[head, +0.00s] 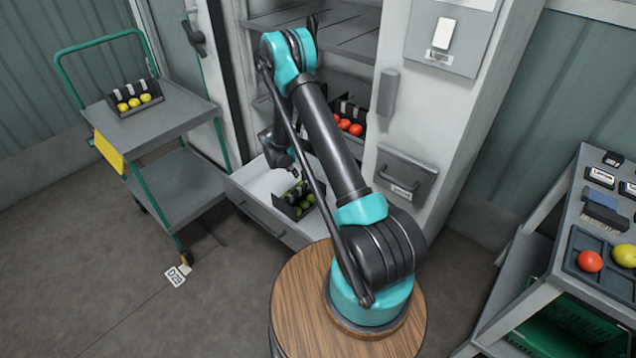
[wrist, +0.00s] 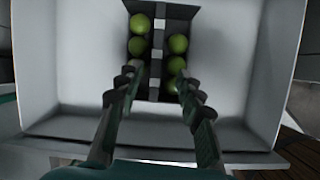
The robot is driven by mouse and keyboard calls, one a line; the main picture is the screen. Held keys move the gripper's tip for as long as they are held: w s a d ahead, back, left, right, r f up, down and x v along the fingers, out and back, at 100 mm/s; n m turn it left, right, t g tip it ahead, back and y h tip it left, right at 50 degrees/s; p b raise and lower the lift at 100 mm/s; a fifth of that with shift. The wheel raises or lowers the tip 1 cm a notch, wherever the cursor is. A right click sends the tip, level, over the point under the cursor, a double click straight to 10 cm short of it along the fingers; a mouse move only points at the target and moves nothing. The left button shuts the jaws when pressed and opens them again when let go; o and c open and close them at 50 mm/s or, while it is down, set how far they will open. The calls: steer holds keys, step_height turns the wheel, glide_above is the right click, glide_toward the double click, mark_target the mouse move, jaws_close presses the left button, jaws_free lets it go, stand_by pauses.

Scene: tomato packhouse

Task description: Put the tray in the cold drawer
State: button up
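A dark tray (head: 286,209) with green tomatoes sits inside the pulled-out white drawer (head: 262,217) at the bottom of the cabinet. In the wrist view the tray (wrist: 178,24) lies at the top middle of the drawer (wrist: 75,75), with green tomatoes in rows on both sides of a central divider with pale blocks. My gripper (wrist: 155,68) is over the near end of the tray. Its two fingers are spread, one on each side of the divider, with visible gaps between. In the head view my gripper (head: 291,176) is low over the drawer, partly hidden by my arm.
A green-framed cart (head: 165,115) at the left holds a tray of yellow tomatoes (head: 135,103). Red tomatoes (head: 350,127) sit in the cabinet above the drawer. A closed dark drawer front (head: 405,175) is on the cabinet's right. A grey bench (head: 560,235) stands at the right.

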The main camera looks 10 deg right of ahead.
steer(key=s+d+r+m+y, duration=0.1)
steer(key=s+d+r+m, duration=0.1)
steer(key=s+r+m, duration=0.45)
steer(key=s+d+r+m, duration=0.15)
steer(key=s+r, duration=0.25)
steer(key=r, duration=0.5)
steer(key=s+d+r+m+y, duration=0.1)
steer(key=s+d+r+m, duration=0.1)
steer(key=s+r+m, duration=0.75)
steer(key=s+m, duration=0.1)
steer(key=s, duration=0.7)
steer(key=s+d+r+m+t+y, duration=0.1)
steer(key=s+r+m, duration=0.2)
steer(key=s, duration=0.7)
steer(key=shift+s+d+m, duration=0.25)
steer(key=shift+s+m, duration=0.15)
steer(key=shift+m, duration=0.75)
